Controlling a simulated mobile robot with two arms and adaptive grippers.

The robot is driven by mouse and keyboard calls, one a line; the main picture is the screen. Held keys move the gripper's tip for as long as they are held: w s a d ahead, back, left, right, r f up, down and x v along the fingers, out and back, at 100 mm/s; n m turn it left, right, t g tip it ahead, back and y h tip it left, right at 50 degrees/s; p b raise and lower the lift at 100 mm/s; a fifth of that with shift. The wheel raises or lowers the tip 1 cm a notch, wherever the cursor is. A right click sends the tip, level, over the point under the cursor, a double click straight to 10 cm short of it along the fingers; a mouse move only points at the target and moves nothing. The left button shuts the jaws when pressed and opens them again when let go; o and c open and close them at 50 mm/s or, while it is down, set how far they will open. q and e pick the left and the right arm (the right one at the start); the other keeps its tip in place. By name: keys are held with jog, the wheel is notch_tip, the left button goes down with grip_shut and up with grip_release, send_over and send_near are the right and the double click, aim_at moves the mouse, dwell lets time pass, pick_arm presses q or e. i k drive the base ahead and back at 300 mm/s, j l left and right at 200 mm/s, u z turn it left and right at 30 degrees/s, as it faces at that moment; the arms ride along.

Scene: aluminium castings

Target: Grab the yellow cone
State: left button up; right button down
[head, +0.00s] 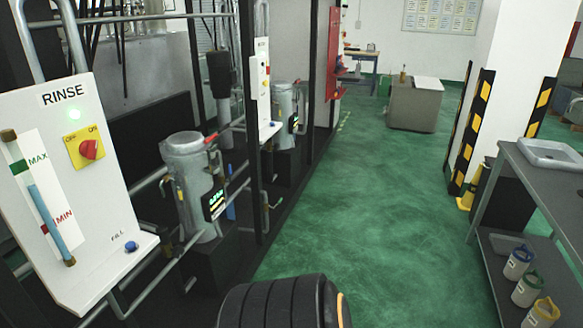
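A yellow cone (466,200) stands on the green floor at the right, by the foot of the white pillar. It looks small and far off, and the grey table's frame stands close to it in the picture. Neither of my grippers is in view.
A grey table (540,185) at the right holds a pale tray (552,153), with several lidded containers (527,290) on its lower shelf. A white RINSE panel (70,180) and metal cylinders (193,180) line the left. The green floor (370,215) between is clear. A grey box (413,105) stands farther back.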

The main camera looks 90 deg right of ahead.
aim_at(465, 203)
jog(key=z, duration=4.1)
jog(key=i+j+u, duration=0.15)
jog(key=i+u, duration=0.15)
jog(key=i, duration=0.3)
jog(key=i+u, duration=0.25)
jog(key=i, duration=4.3)
jog(key=i+j+z, duration=0.1)
jog(key=i+z, duration=0.35)
jog(key=i+j+z, duration=1.25)
jog(key=i+j, duration=0.05)
